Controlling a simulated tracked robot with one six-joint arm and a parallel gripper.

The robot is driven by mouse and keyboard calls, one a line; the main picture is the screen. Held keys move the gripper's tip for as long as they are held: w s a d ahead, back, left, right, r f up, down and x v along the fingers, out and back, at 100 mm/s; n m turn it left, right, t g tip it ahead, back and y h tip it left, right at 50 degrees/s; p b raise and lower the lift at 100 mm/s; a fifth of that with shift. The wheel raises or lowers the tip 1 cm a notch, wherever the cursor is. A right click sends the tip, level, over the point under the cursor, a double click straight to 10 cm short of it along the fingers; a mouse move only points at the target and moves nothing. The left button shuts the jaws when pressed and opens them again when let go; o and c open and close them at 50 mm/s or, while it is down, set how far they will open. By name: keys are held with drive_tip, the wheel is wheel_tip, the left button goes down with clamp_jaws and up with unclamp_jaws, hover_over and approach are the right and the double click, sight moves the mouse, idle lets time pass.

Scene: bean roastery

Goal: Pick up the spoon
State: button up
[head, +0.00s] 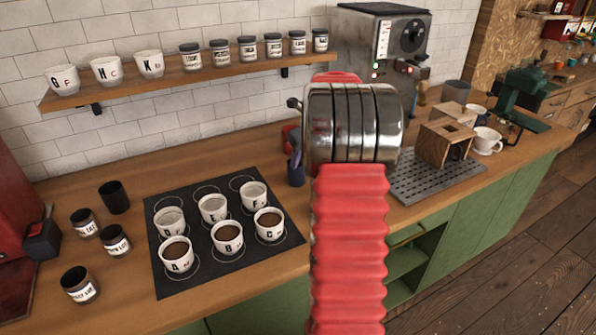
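I cannot make out a spoon for certain. A dark blue upright item (296,172), perhaps a holder, stands on the counter just left of my arm, and my arm partly hides it. My red ribbed arm with its metal rings fills the middle of the view. My gripper does not show, so its fingers and anything in them are hidden. Several white lettered cups with brown or greyish contents stand on a black mat (164,284) to the left of my arm.
Dark jars (80,284) and a black cup (115,197) stand left of the mat. A shelf (150,88) above holds cups and jars. Right of my arm are a grey drip grate (410,188), a wooden box (440,148), a white cup (487,140) and a metal machine (375,45).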

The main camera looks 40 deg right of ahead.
drive_tip(key=shift+c, duration=0.2)
clamp_jaws()
idle(0.3)
